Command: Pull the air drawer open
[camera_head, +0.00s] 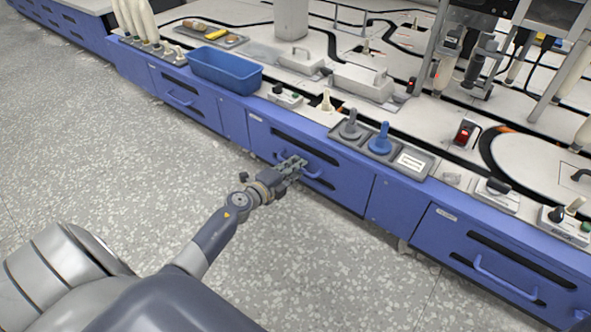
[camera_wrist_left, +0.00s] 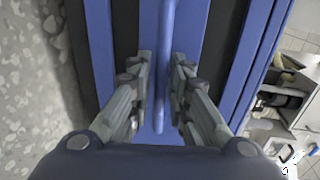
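The blue drawer (camera_head: 345,191) in the middle of the machine's front looks flush with the panels beside it; its label is too small to read. It has dark slots and a blue bar handle (camera_head: 322,160). My left gripper (camera_head: 296,164) is at this handle. In the left wrist view the handle bar (camera_wrist_left: 167,25) runs between the two fingers of the left gripper (camera_wrist_left: 160,80). The fingers stand apart on either side of the bar, with a gap showing on both sides. My right gripper is not in view.
Another blue drawer with a bar handle (camera_head: 505,280) is at the right, and one (camera_head: 180,98) at the left. The speckled floor (camera_head: 110,170) in front is clear.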

